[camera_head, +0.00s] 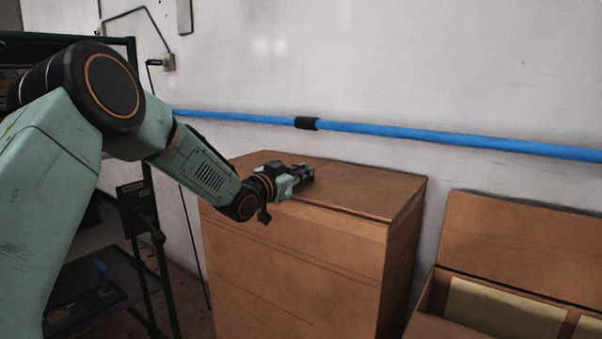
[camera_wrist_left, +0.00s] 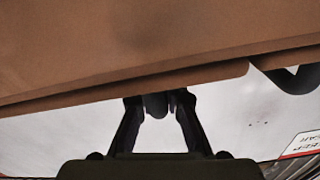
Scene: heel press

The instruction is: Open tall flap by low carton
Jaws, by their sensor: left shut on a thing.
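The tall carton (camera_head: 300,265) is a brown cardboard box in the middle of the head view. Its top flap (camera_head: 365,190) lies roughly flat over the top. My left gripper (camera_head: 304,173) is at the top of this carton, reaching in from the left. In the left wrist view the flap (camera_wrist_left: 120,50) spans the upper part, and the gripper's fingertips (camera_wrist_left: 158,104) are close together at its edge, shut on it. The grip itself is partly hidden. The low carton (camera_head: 437,294) stands to the right, with a raised panel at its back. My right gripper is not in view.
A blue pipe (camera_head: 400,131) runs along the pale wall behind the cartons. A dark rack (camera_head: 155,235) stands at the left. Pale pieces (camera_head: 505,309) are inside the low carton. A narrow gap separates the two cartons.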

